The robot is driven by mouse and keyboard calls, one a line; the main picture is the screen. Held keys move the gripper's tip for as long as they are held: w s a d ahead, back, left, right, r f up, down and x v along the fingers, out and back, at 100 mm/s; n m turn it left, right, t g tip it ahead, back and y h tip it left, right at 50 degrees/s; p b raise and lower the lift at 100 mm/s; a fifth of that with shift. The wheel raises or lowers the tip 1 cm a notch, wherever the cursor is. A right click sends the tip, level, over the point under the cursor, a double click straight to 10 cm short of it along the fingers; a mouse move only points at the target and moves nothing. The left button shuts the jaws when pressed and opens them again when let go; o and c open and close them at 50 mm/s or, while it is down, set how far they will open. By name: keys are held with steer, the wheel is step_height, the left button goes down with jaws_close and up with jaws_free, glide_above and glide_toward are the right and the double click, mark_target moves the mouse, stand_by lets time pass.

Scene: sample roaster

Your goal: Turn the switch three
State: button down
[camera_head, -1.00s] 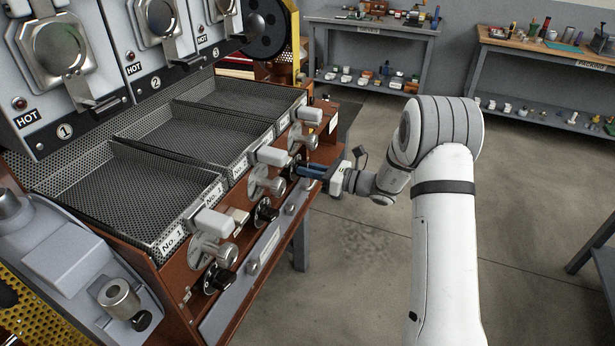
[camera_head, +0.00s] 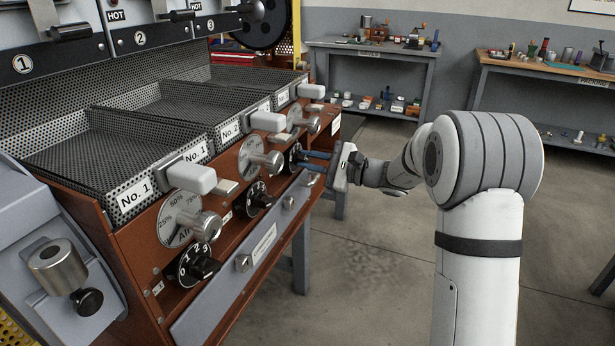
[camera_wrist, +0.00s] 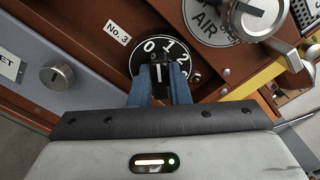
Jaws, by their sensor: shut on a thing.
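The No. 3 switch (camera_wrist: 140,62) is a round black dial with white 0, 1 and 2 showing, beside a "No. 3" label in the wrist view. My gripper (camera_wrist: 160,88) has its blue fingers on either side of the switch's black knob and is shut on it. The knob points up in the picture, toward the gap between 0 and 1. Fingers and knob hide the lower dial. In the head view the No. 3 switch (camera_head: 293,154) is small and partly hidden by my gripper (camera_head: 304,162), which reaches it from the right.
The No. 1 switch (camera_head: 188,265) and No. 2 switch (camera_head: 257,198) sit nearer on the brown panel. A silver air knob (camera_wrist: 249,16) is close at upper right in the wrist view. A silver round knob (camera_wrist: 56,75) is at left. Floor to the right is open.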

steer(key=n+b, duration=0.2)
steer(key=b, duration=0.1)
steer(key=shift+w+d+f, duration=0.1)
steer(key=shift+f, duration=0.1)
steer(key=shift+r+n+b, duration=0.15)
steer(key=shift+n+b, duration=0.65)
steer(key=shift+b, duration=0.25)
steer(key=shift+r, duration=0.15)
steer(key=c, duration=1.4)
jaws_free()
steer(key=shift+o, duration=0.2)
steer(key=p+v, duration=0.1)
steer(key=v, duration=0.6)
steer(key=shift+d, duration=0.35)
